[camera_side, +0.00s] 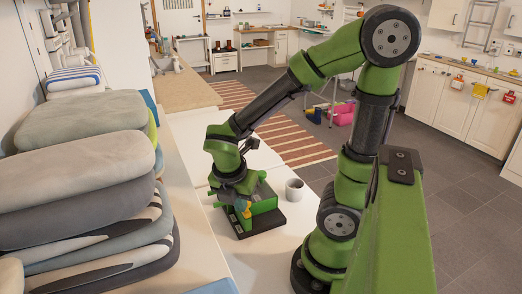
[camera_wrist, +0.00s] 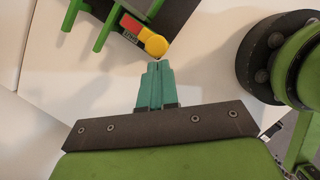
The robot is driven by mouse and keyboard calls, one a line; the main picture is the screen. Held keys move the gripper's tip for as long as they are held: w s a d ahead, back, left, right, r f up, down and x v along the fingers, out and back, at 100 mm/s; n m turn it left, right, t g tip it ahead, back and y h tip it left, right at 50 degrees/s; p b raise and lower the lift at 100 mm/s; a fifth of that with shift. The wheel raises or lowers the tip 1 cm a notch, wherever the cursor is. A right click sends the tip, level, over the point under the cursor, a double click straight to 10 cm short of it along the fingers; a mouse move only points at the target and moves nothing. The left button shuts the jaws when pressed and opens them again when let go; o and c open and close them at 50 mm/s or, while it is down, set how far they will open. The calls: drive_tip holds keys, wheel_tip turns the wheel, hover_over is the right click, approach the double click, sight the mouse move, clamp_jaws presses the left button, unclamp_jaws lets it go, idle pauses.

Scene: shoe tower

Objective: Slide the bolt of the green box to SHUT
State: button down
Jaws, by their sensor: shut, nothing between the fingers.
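The green box (camera_side: 265,203) stands on a dark base plate on the white table in the side view. In the wrist view, the bolt's round yellow knob (camera_wrist: 155,45) is at the top centre. A red patch (camera_wrist: 131,24) and a small dark label, too small to read surely, lie beside the knob. My gripper (camera_wrist: 158,66) has its teal fingers together and empty, pointing at the knob with a small gap between them in the picture. I cannot tell the height difference. In the side view, my gripper (camera_side: 241,207) is at the near left of the box and hides part of it.
A white mug (camera_side: 294,190) stands right of the box. A tall stack of cushion-like shapes (camera_side: 75,170) fills the left of the side view. Green bars (camera_wrist: 104,32) stick out by the knob in the wrist view. White table is bare in front of the box.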

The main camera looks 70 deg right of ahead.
idle(0.3)
drive_tip(key=w+d, duration=0.2)
drive_tip(key=shift+w+d, duration=0.25)
drive_tip(key=shift+d, duration=0.05)
drive_tip(key=v, duration=1)
